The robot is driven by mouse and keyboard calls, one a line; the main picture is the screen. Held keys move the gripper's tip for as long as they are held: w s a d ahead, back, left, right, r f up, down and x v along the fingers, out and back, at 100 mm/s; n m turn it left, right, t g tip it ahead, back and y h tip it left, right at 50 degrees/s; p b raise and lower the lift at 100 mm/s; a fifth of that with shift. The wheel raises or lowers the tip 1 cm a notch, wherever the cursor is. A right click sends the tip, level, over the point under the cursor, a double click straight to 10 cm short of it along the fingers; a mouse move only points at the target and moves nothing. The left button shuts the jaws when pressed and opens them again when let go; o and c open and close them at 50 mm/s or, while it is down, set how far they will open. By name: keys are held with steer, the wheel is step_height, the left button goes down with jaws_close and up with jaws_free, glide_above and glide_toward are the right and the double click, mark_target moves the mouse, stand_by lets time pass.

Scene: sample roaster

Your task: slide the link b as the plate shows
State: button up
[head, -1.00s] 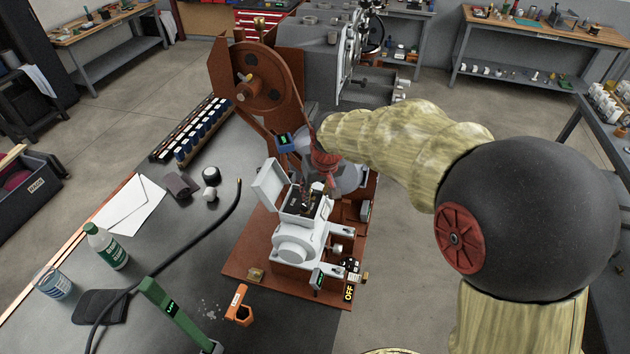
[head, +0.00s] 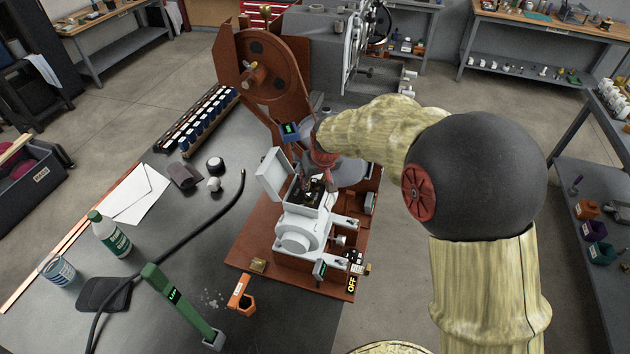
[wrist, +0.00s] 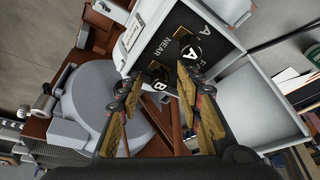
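Link B (wrist: 159,86), marked with a white B disc, sits in the black panel of the open white box (head: 298,222). Link A (wrist: 192,53), with a white A disc, is beside it. The black plate (wrist: 170,43) carries white printing: NEAR, an A, and FA with the rest covered. My gripper (wrist: 157,80) is open, its two brown fingers apart, with link B showing between the fingertips; I cannot tell if they touch it. In the head view my gripper (head: 309,186) is over the box opening, and the links are too small to tell apart.
The box's raised lid (head: 275,177) stands left of the opening. Behind is a brown machine with a large wheel (head: 268,66).

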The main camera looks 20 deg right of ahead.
steer(key=shift+c, duration=0.6)
steer(key=c, duration=0.8)
